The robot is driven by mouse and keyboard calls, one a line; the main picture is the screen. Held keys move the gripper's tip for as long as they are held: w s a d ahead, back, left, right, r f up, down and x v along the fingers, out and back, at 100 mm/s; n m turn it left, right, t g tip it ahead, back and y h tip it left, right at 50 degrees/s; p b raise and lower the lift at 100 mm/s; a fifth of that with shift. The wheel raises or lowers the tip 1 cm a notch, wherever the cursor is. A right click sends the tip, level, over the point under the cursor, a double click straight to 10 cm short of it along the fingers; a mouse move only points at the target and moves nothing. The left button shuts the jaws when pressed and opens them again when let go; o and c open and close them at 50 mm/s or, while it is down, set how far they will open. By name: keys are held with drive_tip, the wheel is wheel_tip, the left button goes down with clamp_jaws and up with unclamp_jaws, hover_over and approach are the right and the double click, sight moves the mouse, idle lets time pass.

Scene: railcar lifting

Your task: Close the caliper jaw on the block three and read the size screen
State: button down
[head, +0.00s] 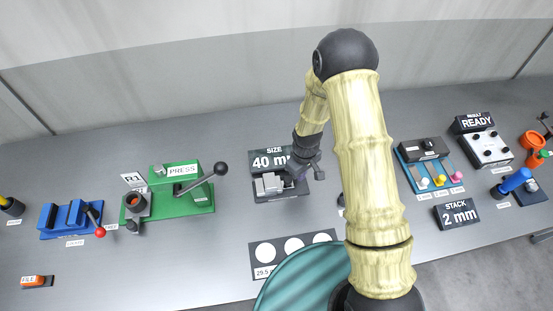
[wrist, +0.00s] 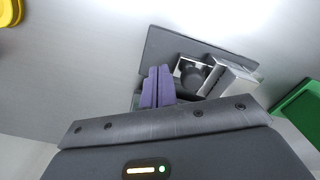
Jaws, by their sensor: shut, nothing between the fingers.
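The caliper (head: 268,186), a grey and dark device on a dark base, stands at the middle of the bench. It also shows in the wrist view (wrist: 235,80), with silver jaws and a dark round part between or beside them. The size screen (head: 266,162) behind it reads "40 mm", its right end covered by my arm. My gripper (head: 305,177) is at the caliper's right side in the head view. In the wrist view its purple fingers (wrist: 158,84) are shut together and empty, close to the caliper. I cannot tell whether they touch it. I cannot identify block three.
A green press (head: 190,199) with a black-knobbed lever and a blue vise-like fixture (head: 65,222) stand to the left. A card with white circles (head: 285,267) lies in front. The stack screen (head: 458,213) reads "2 mm"; the result screen (head: 477,121) reads "READY".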

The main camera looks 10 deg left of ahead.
wheel_tip(320, 180, up, 7)
drive_tip(key=p, duration=0.4)
idle(0.6)
idle(0.4)
drive_tip(key=s+d+r+m+t+b, duration=0.2)
drive_tip(key=s+d+r+m+b, duration=0.5)
drive_tip(key=s+d+r, duration=0.5)
wheel_tip(320, 180, up, 3)
drive_tip(key=shift+s+d+f+m+t+b, duration=0.1)
drive_tip(key=shift+s+d+m+t+b, duration=0.25)
drive_tip(key=shift+m, duration=0.75)
idle(1.4)
